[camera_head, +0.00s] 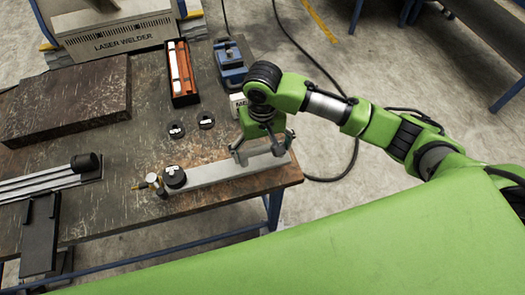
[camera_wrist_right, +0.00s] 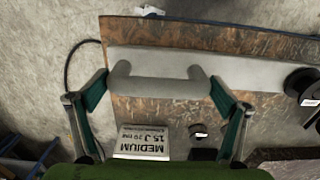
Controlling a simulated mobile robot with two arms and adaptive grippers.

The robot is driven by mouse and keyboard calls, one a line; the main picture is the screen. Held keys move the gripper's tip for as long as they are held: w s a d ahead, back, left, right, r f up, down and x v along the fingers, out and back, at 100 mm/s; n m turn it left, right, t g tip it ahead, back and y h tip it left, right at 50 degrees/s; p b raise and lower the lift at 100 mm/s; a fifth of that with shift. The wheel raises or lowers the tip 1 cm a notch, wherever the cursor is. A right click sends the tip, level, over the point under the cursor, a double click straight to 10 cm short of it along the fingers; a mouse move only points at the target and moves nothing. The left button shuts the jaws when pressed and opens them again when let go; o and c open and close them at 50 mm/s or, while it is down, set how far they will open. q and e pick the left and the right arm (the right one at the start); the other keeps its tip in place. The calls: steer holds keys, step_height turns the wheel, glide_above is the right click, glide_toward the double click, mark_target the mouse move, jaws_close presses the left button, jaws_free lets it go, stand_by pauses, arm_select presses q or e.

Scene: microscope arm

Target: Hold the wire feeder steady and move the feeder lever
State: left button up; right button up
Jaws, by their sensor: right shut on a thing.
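A long grey bar, which looks like the wire feeder (camera_head: 215,174), lies flat along the front edge of the workbench. It has a raised U-shaped handle (camera_wrist_right: 160,92) near its right end and a black round part (camera_head: 174,177) with a brass fitting (camera_head: 153,181) at its left end. My right gripper (camera_head: 262,153) is over the handle. In the right wrist view (camera_wrist_right: 160,80) its fingers sit against the handle's two ends, shut on it lengthwise. I cannot make out a separate lever. My left gripper is not in view.
A small labelled box (camera_wrist_right: 141,142) stands behind the bar. Two black rings (camera_head: 206,120), a tray with orange lining (camera_head: 181,75) and a blue device (camera_head: 230,63) are farther back. A dark plate (camera_head: 70,100) and black-ended rods (camera_head: 45,183) lie to the left.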

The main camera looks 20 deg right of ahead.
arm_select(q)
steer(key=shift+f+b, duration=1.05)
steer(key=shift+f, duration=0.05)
arm_select(e)
steer(key=shift+w+d+f, duration=0.2)
steer(key=shift+w+f, duration=0.55)
steer(key=shift+w, duration=0.15)
steer(key=shift+w+d+f, duration=0.2)
steer(key=shift+w+f, duration=0.5)
steer(key=shift+w, duration=0.2)
steer(key=shift+w+d+f, duration=0.2)
steer(key=shift+w+f, duration=0.55)
steer(key=shift+w, duration=0.15)
steer(key=shift+f, duration=0.55)
steer(key=shift+s+d+f, duration=0.1)
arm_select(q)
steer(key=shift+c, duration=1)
